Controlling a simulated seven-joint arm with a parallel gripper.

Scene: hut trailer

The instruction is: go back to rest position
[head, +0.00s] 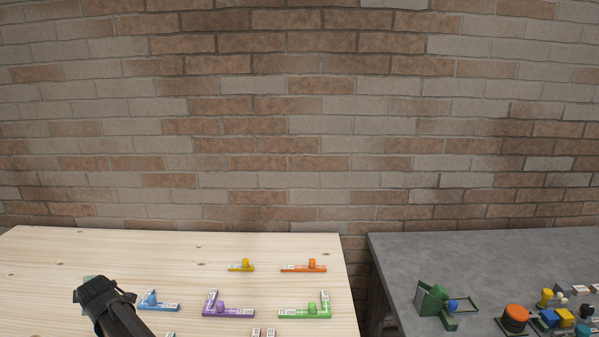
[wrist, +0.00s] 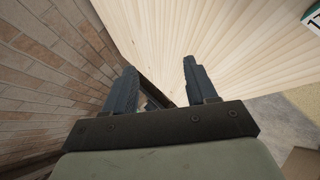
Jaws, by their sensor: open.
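My gripper (wrist: 160,70) is open in the wrist view, with its two dark fingers apart and nothing between them. The pale wooden table (wrist: 160,30) lies beyond the fingers. In the head view a dark part of my arm shows at the lower left, over the wooden table (head: 60,262), close to a blue labelled piece (head: 160,306). The head view does not show the fingers clearly.
Yellow (head: 241,267), orange (head: 303,267), purple (head: 228,311) and green (head: 305,312) labelled pieces lie on the wooden table. A grey table (head: 480,262) at right holds a green device (head: 432,300) and several coloured parts. A brick wall (head: 300,120) stands behind.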

